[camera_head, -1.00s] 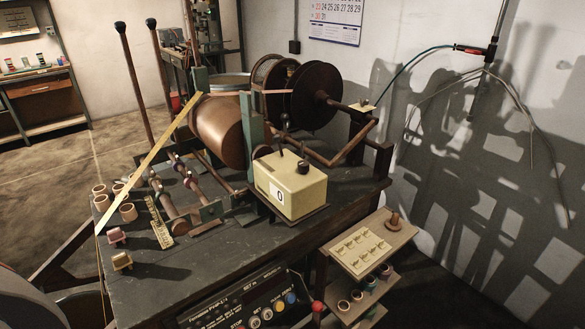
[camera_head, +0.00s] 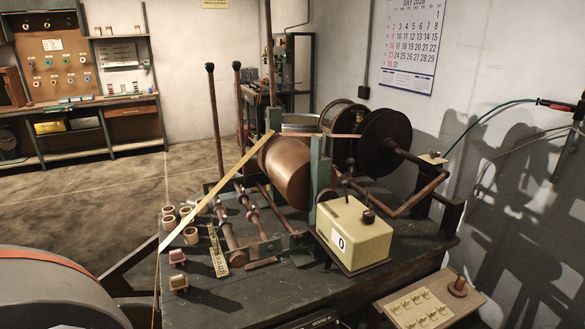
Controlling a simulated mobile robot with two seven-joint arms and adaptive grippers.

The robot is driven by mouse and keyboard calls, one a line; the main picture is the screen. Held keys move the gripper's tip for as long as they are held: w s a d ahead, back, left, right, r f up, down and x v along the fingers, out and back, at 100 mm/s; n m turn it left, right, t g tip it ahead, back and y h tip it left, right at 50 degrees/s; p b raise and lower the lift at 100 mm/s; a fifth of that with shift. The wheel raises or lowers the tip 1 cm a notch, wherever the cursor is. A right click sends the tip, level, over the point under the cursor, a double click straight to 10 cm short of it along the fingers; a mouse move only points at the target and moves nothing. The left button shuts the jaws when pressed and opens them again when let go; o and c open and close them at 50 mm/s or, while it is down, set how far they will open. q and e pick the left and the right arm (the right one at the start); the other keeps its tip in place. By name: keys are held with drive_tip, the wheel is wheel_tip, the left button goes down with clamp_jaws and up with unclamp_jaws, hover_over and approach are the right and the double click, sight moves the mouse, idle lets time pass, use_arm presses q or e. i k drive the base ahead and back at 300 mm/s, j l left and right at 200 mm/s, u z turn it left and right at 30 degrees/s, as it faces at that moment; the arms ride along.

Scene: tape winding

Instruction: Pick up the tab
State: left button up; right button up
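Several small cream pieces, which may be the tabs, lie in rows on a tan shelf board (camera_head: 463,309) at the lower right. They are too small to tell in detail. One of them (camera_head: 420,293) is near the board's far edge. Neither of my grippers is in view, so nothing shows in a grip. A yellow tape (camera_head: 213,195) runs slantwise from the copper-coloured drum (camera_head: 284,170) down to the left edge of the dark workbench (camera_head: 235,301).
A cream counter box (camera_head: 354,233) stands on the bench, with a large dark reel (camera_head: 384,139) behind it. A big grey roll (camera_head: 55,290) fills the lower left. The floor behind is open.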

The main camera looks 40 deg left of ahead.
sight(441, 309)
drive_tip(key=i+l+u, duration=0.5)
drive_tip(key=l, duration=0.15)
drive_tip(key=i+l+u, duration=0.25)
drive_tip(key=l+u, duration=0.25)
drive_tip(key=l, duration=0.25)
drive_tip(key=i+l+u, duration=0.25)
drive_tip(key=l, duration=0.2)
drive_tip(key=l+u, duration=0.25)
drive_tip(key=l, duration=0.2)
drive_tip(key=l+u, duration=0.25)
drive_tip(key=l, duration=0.2)
